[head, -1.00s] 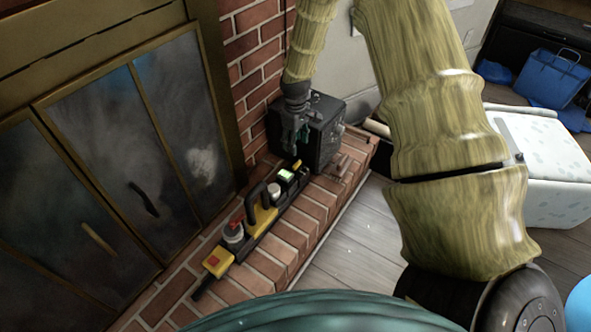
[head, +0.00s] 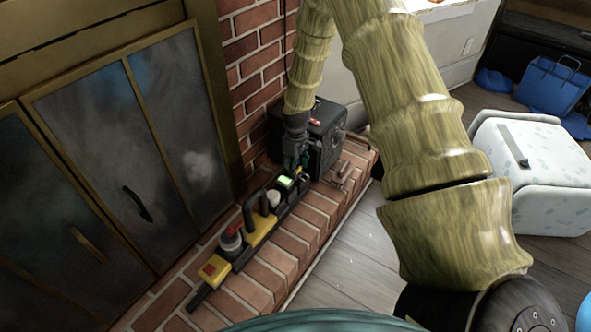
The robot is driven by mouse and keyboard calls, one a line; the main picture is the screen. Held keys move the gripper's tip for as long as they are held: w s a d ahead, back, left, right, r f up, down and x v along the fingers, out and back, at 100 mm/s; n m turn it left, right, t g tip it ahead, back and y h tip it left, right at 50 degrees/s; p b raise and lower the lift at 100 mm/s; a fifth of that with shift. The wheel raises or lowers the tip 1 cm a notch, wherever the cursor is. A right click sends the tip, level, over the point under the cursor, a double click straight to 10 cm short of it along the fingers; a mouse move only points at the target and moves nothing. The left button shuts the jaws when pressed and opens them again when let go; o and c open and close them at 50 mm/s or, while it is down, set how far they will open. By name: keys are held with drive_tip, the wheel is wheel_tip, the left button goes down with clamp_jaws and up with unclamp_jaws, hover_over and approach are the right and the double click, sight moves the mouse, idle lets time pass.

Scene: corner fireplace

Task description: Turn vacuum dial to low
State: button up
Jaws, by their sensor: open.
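A long black and yellow device (head: 262,225), perhaps the vacuum, lies along the brick hearth. It has a handle, a red button at its near end, a grey and red round part (head: 231,239), a pale round knob (head: 273,199) and a lit green display (head: 286,182). I cannot tell which part is the dial or read any setting. My gripper (head: 295,168) points down at the device's far end, just beyond the display. It is open. Its fingertips are small and dark here, and I cannot tell whether they touch the device.
A black box (head: 325,140) with a round dial-like front stands on the hearth right beside my gripper. The brick wall and glass fireplace doors (head: 110,165) are on the left. The hearth edge (head: 318,240) drops to a wooden floor. A white patterned box (head: 540,170) stands at right.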

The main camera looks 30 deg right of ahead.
drive_tip(key=shift+f, duration=0.25)
drive_tip(key=c, duration=0.7)
drive_tip(key=shift+c, duration=0.2)
drive_tip(key=shift+r+m+p, duration=0.1)
drive_tip(key=shift+m+p, duration=0.2)
drive_tip(key=shift+p, duration=0.2)
drive_tip(key=shift+r+m+p, duration=0.15)
drive_tip(key=shift+m+p, duration=0.35)
drive_tip(key=shift+p, duration=0.3)
drive_tip(key=m+p, duration=0.2)
drive_tip(key=p, duration=0.1)
drive_tip(key=m+p, duration=0.4)
drive_tip(key=m, duration=0.1)
drive_tip(key=shift+d+f, duration=0.15)
drive_tip(key=shift+f, duration=0.05)
drive_tip(key=shift+m, duration=0.3)
